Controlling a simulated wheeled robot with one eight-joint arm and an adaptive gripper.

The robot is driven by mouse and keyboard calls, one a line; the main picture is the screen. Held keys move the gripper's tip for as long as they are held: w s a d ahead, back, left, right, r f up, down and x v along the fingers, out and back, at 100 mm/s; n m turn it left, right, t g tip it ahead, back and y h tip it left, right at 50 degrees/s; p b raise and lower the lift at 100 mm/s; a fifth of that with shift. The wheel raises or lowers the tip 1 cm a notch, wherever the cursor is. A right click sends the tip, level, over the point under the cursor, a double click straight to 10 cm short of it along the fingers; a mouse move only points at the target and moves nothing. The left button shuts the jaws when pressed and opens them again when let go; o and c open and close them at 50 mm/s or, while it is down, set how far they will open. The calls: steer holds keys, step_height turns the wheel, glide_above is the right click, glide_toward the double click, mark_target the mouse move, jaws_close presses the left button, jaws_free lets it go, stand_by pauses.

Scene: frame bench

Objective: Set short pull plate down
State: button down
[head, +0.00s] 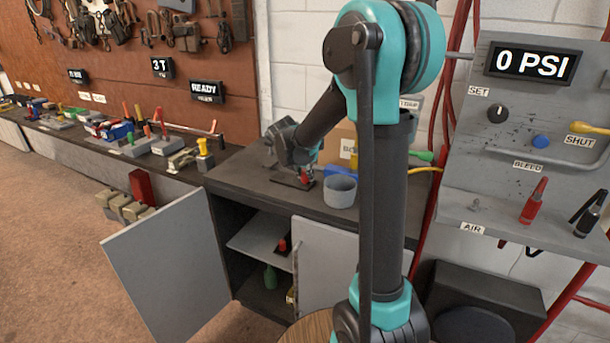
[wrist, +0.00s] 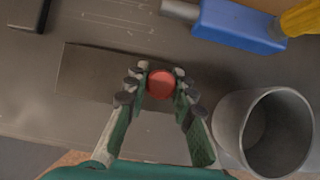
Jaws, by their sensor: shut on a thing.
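The short pull plate (wrist: 92,77) is a flat dark rectangle with a round red knob (wrist: 160,85) standing up from it. In the wrist view, my gripper (wrist: 161,88) has its fingers closed on both sides of the knob. In the head view, the plate (head: 286,180) is at the cabinet's dark top, under my gripper (head: 305,175), and lies roughly flat. I cannot tell whether it touches the top or is slightly above it. My fingers hide part of the plate.
A grey cup (head: 340,191) stands close to the right of the plate. A blue tool with a yellow part (wrist: 240,24) lies behind it, and a cardboard box (head: 341,146) stands at the back. A dark object (wrist: 28,14) is at far left. The cabinet door (head: 168,265) hangs open below.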

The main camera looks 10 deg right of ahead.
steer(key=shift+f, duration=0.1)
steer(key=c, duration=1.3)
jaws_free()
